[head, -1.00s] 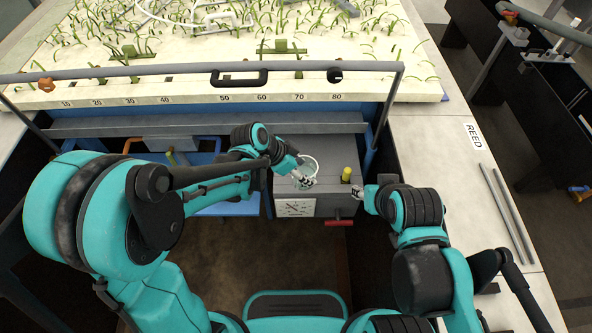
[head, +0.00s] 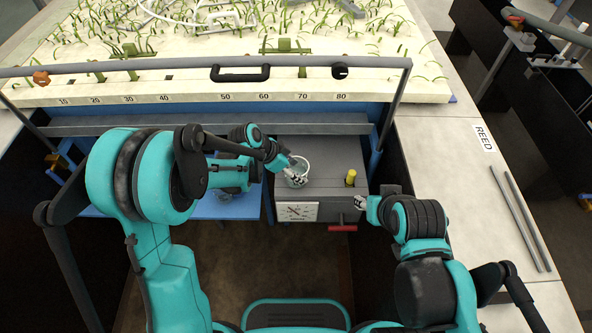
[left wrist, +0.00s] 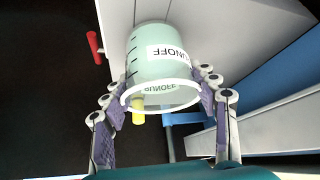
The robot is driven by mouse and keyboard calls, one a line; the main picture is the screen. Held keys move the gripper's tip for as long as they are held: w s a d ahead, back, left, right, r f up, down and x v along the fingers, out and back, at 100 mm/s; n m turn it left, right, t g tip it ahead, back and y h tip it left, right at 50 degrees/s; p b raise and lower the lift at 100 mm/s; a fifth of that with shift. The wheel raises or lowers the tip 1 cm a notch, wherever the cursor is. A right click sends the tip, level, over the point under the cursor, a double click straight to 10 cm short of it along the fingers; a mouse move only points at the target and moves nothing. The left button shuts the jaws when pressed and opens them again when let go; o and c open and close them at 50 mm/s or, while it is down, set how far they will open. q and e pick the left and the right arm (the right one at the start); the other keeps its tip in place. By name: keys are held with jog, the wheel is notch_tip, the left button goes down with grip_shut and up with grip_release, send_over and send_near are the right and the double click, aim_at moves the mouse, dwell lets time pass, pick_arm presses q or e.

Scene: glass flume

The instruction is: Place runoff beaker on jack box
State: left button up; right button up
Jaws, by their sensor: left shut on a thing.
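The runoff beaker (head: 297,174) is a clear cup with a pale rim. In the left wrist view its RUNOFF label shows on the beaker (left wrist: 165,52), between purple-padded fingers. My left gripper (head: 294,178) is shut on it. The beaker appears over the top of the grey jack box (head: 325,180); I cannot tell whether its base touches. The box has a white dial plate (head: 297,212), a yellow knob (head: 351,177) and a red handle (head: 342,228). My right gripper (head: 361,202) is beside the box's right side, small and partly hidden; its opening is unclear.
A blue tray-like surface (head: 225,207) lies left of the box. The flume's grey rail (head: 170,69) and planted bed (head: 120,91) are behind. A pale counter (head: 455,170) with a REED label and rods is at right.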

pick_arm(q)
jog(key=shift+f, duration=0.2)
jog(key=o, duration=1.2)
jog(key=shift+c, duration=0.2)
jog(key=shift+r, duration=0.1)
jog(key=shift+r, duration=0.2)
jog(key=p+v, duration=0.4)
jog(key=v, duration=0.7)
jog(key=s+a+r+n+t+y, duration=0.2)
jog(key=s+a+r+n+y, duration=0.1)
jog(key=s+a+n, duration=0.3)
jog(key=s+a+r+n+t+y, duration=0.2)
jog(key=s+a+r+n, duration=0.4)
jog(key=s, duration=0.4)
jog(key=shift+s+a+n+t+y, duration=0.2)
jog(key=shift+s+n+t+y, duration=0.15)
jog(key=shift+n+y, duration=0.25)
